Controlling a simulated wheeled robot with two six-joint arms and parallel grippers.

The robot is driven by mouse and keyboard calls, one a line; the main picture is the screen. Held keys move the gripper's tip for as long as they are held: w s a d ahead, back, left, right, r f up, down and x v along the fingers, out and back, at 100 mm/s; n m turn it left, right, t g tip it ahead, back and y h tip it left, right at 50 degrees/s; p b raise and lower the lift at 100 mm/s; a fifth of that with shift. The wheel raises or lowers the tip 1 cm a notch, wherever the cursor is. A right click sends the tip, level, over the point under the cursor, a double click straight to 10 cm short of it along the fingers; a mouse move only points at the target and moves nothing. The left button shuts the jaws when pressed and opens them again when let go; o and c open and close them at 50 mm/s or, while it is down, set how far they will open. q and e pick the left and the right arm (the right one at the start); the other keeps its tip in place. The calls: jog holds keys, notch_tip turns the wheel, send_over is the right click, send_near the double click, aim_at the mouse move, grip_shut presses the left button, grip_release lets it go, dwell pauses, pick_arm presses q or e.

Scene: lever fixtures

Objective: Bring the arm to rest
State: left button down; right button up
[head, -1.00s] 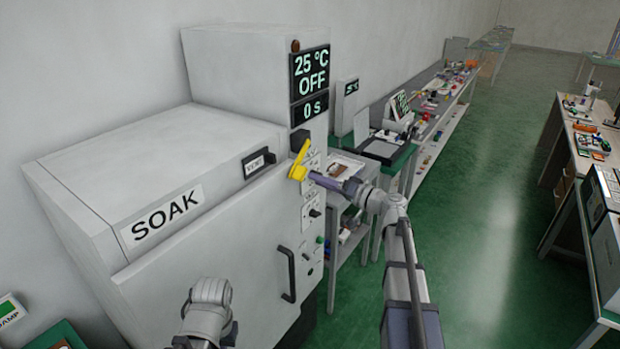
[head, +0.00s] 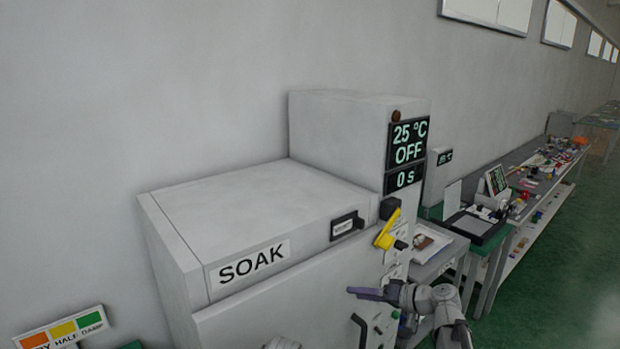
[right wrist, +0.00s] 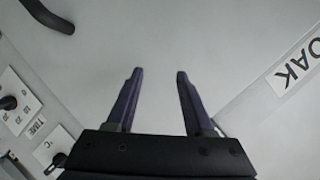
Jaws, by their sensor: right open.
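My right gripper (head: 352,292) is in front of the SOAK cabinet's door, below and to the left of the yellow lever (head: 387,230), and apart from it. In the right wrist view the right gripper (right wrist: 159,74) has its two purple fingers spread, with nothing between them and the pale door behind. The yellow lever sits tilted on the cabinet's control column, its upper end leaning right. Only a rounded piece of my left arm shows at the bottom edge of the head view; its gripper is out of sight.
The grey SOAK cabinet (head: 270,195) fills the middle, with a display (head: 408,143) reading 25 °C, OFF, 0 s. A black door handle (head: 359,330) sticks out near my right gripper. A cluttered bench (head: 545,160) runs along the wall at right. Green floor is open beyond it.

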jog(key=s+a+f+n+g+h, duration=0.2)
jog(key=s+a+f+g, duration=0.3)
jog(key=s+a+f, duration=0.3)
jog(key=s+f+g+h, duration=0.1)
jog(key=s+f+h, duration=0.1)
jog(key=s, duration=0.3)
jog(key=s+a+f+g+h+b, duration=0.1)
jog(key=s+f+h, duration=0.2)
jog(key=s+h, duration=0.2)
jog(key=s+f+n+g+h, duration=0.1)
jog(key=s+f+h, duration=0.1)
jog(key=s, duration=0.5)
jog(key=shift+a+f+h, duration=0.2)
jog(key=shift+f+h, duration=0.15)
jog(key=shift+h, duration=0.45)
